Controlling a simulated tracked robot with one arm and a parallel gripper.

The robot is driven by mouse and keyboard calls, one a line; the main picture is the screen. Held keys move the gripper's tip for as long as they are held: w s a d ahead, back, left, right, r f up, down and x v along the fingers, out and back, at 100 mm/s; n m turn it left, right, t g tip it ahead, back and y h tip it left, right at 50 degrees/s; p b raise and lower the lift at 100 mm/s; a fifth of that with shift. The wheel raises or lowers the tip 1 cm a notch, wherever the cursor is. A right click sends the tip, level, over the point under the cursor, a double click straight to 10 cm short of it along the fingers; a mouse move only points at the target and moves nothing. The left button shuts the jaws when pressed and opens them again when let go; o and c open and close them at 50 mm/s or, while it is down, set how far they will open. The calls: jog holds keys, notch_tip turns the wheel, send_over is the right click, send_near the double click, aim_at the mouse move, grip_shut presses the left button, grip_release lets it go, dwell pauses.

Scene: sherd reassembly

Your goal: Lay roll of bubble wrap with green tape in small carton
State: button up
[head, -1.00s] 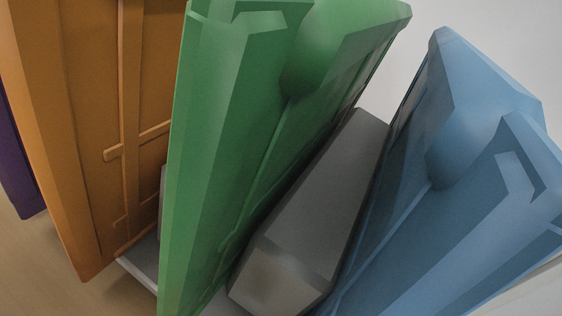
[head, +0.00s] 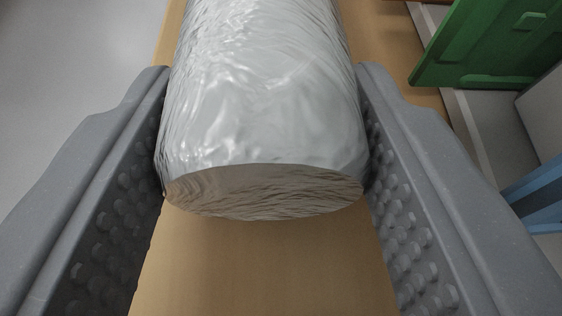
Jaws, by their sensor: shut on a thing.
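A silvery-white, wrinkled roll of bubble wrap (head: 262,85) lies lengthwise between the two fingers of my gripper (head: 265,120). My gripper is shut on it, with one grey studded finger against each side. The roll's near end faces me and shows tan-grey layers. Its far end runs out of the top of the picture. No green tape shows on the visible part. I cannot make out a small carton in this view.
A tan surface (head: 265,265) lies beneath the roll. At the top right is a green panelled object (head: 482,45), with a pale strip (head: 470,125) beside it. A blue object (head: 540,190) is at the right edge. Grey floor (head: 75,60) shows at the left.

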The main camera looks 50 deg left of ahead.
jog(key=shift+f, duration=0.15)
jog(key=o, duration=1.2)
jog(key=shift+o, duration=0.2)
jog(key=shift+f+b, duration=0.1)
jog(key=shift+b, duration=0.5)
jog(key=p+v, duration=0.2)
jog(key=v, duration=1.2)
jog(key=shift+a, duration=0.15)
